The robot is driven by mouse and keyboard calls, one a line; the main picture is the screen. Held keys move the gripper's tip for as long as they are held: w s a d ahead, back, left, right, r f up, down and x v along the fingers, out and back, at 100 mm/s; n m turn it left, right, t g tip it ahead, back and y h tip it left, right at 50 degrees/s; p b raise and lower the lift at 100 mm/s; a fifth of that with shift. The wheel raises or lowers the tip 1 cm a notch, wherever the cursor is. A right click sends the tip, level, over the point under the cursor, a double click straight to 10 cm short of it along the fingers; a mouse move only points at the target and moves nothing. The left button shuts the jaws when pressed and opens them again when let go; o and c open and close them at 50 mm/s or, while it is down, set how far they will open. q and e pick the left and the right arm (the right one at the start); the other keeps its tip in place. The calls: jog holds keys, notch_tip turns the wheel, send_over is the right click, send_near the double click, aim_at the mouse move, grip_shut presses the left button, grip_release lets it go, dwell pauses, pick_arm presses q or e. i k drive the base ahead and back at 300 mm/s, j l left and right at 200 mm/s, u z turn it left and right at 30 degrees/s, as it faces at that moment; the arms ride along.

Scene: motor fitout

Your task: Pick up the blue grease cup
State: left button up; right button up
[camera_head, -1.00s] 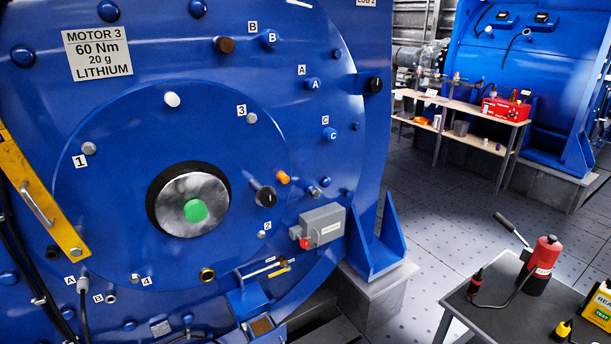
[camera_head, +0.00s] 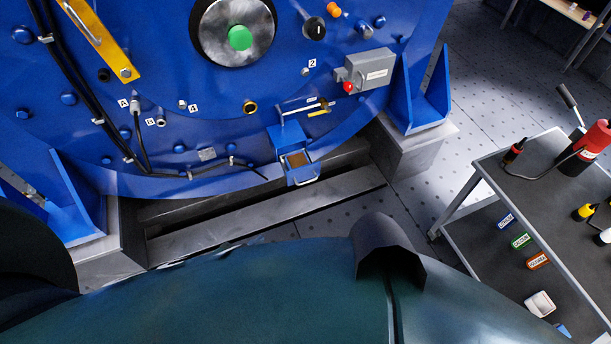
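I cannot clearly make out a blue grease cup. Blue (camera_head: 505,220), green (camera_head: 521,240) and orange (camera_head: 537,260) labelled pieces lie in a row on the same shelf. Neither gripper is in view. My own dark body fills the bottom of the picture.
The blue motor (camera_head: 220,110) fills the upper left, with a small blue bracketed tray (camera_head: 304,176) low on its front. Floor (camera_head: 470,95) is open between motor and cart.

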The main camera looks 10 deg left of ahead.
aim_at(299, 158)
jog(key=i+l+u, duration=0.3)
jog(key=i, duration=0.3)
jog(key=i+l+u, duration=0.3)
jog(key=i+l, duration=0.2)
